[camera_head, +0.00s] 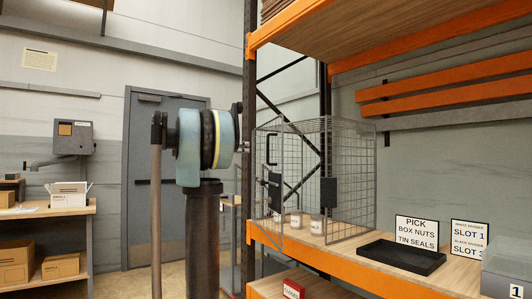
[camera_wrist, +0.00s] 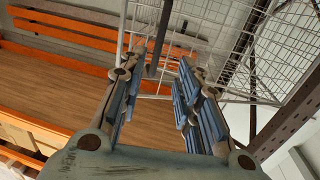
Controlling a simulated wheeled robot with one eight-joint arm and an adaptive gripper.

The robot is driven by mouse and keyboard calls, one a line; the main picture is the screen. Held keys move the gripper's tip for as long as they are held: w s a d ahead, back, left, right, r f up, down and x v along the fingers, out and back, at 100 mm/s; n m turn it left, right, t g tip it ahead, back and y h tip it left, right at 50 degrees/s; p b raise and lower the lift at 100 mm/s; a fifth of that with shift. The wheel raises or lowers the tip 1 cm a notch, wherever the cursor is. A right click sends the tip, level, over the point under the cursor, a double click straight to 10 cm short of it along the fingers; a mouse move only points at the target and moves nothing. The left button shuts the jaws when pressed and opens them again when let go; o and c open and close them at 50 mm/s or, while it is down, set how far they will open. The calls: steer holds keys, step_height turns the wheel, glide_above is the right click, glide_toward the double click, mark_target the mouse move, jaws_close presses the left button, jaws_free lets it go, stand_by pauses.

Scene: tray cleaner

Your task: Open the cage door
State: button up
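The wire cage (camera_head: 350,150) stands on the wooden shelf in the head view. Its mesh door (camera_head: 262,205) is at the left and stands ajar, its free edge swung out past the shelf's front edge. The door has a black handle (camera_head: 271,149) and a dark latch plate (camera_head: 275,192); a second dark plate (camera_head: 328,191) is on the cage, apart from it. My gripper (camera_head: 241,128) is left of the handle. In the wrist view, my gripper (camera_wrist: 163,55) has its fingers spread. A dark bar (camera_wrist: 160,40) shows between the tips; whether they touch it cannot be told.
Small jars (camera_head: 315,224) stand inside the cage. A black tray (camera_head: 401,257) and signs (camera_head: 416,233) are right of it. An orange beam (camera_head: 330,265) edges the shelf, and a dark rack post (camera_head: 249,60) rises near my gripper. Open floor lies at left.

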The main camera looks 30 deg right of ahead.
mark_target(268, 149)
steer(key=d, duration=0.8)
steer(key=s+d, duration=0.1)
steer(key=d, duration=0.4)
steer(key=shift+d, duration=0.1)
steer(key=shift+c, duration=0.2)
jaws_close()
